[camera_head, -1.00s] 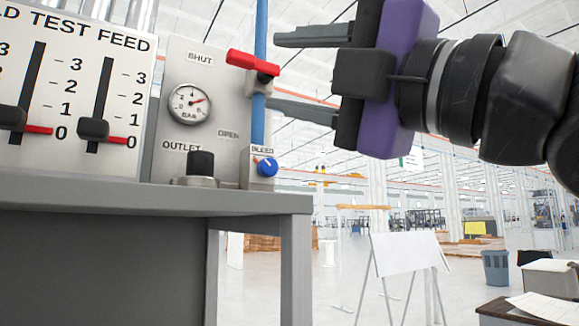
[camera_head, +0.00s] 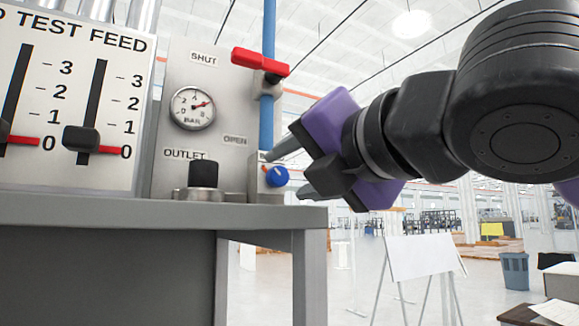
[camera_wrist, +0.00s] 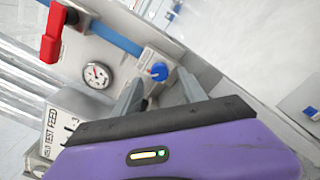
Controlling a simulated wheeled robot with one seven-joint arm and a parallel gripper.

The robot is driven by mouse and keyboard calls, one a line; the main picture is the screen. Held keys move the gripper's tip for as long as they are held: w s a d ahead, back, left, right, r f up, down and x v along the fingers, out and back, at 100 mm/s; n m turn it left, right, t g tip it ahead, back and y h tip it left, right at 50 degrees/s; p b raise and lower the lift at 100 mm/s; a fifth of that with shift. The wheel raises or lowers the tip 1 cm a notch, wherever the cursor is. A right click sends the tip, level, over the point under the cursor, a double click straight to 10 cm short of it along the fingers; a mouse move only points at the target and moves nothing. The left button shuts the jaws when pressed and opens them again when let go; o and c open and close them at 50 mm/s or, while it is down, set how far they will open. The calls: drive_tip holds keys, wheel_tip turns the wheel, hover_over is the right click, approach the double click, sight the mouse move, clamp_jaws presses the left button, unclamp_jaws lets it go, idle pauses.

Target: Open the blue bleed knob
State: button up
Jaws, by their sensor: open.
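The blue bleed knob (camera_head: 277,176) sits on a small grey block at the right end of the panel, below the blue pipe. My purple and black gripper (camera_head: 290,171) is open, its two grey fingers reaching left at the knob's height, one above and one below it in the head view. In the wrist view the knob (camera_wrist: 158,72) shows just beyond the open fingertips (camera_wrist: 160,86), between them. I cannot tell whether a finger touches it. The upper finger hides most of the knob's label in the head view.
A red lever (camera_head: 260,64) is on the blue pipe (camera_head: 268,120) above the knob. A pressure gauge (camera_head: 193,107) and a black outlet fitting (camera_head: 203,175) are to the left. The grey bench (camera_head: 150,212) lies below. A white board (camera_head: 420,260) stands lower right.

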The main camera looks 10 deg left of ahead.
sight(281, 176)
drive_tip(key=shift+p+x, duration=0.35)
drive_tip(key=shift+x, duration=1.15)
drive_tip(key=shift+c, duration=0.4)
clamp_jaws()
